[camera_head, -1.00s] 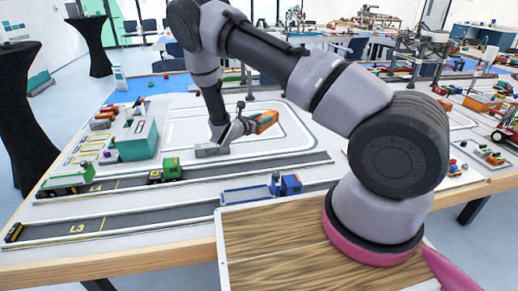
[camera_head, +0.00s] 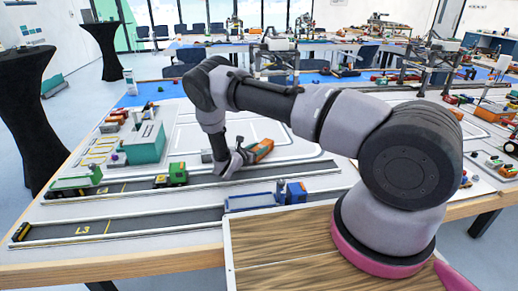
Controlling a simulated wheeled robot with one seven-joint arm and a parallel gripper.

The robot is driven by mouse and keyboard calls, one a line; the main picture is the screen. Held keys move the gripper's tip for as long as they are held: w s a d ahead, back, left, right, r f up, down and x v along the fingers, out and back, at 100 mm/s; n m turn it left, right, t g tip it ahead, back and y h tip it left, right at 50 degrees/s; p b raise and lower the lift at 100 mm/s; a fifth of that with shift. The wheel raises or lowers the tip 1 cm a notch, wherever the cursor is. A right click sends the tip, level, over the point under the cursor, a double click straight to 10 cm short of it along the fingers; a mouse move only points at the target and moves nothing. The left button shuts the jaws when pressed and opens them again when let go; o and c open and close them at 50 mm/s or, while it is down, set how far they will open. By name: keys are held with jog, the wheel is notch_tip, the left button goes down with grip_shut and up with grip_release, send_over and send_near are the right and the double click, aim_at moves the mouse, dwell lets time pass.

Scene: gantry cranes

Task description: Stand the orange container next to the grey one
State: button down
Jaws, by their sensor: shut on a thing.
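My gripper (camera_head: 248,156) is shut on the orange container (camera_head: 263,149), low over the pale board, just behind the dark lanes. The container sticks out to the right of the jaws and looks tilted, its right end higher. I cannot tell whether it touches the board. A small grey block (camera_head: 206,156), apparently the grey container, shows just left of my wrist. My arm hides part of it. A gap with my wrist and gripper in it lies between the two containers.
A green truck (camera_head: 171,176) and a blue truck (camera_head: 291,192) stand on the lanes nearby. A teal building (camera_head: 147,145) and a green trailer (camera_head: 75,182) are at left. Gantry cranes stand at the back. The white-lined board behind the gripper is clear.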

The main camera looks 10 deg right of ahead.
jog(key=shift+c, duration=1.1)
grip_release()
jog(key=shift+f, duration=0.1)
jog(key=shift+s+a+r, duration=0.15)
jog(key=shift+a+r, duration=0.05)
jog(key=v, duration=1.1)
jog(key=shift+s+a, duration=0.1)
jog(key=shift+s, duration=0.1)
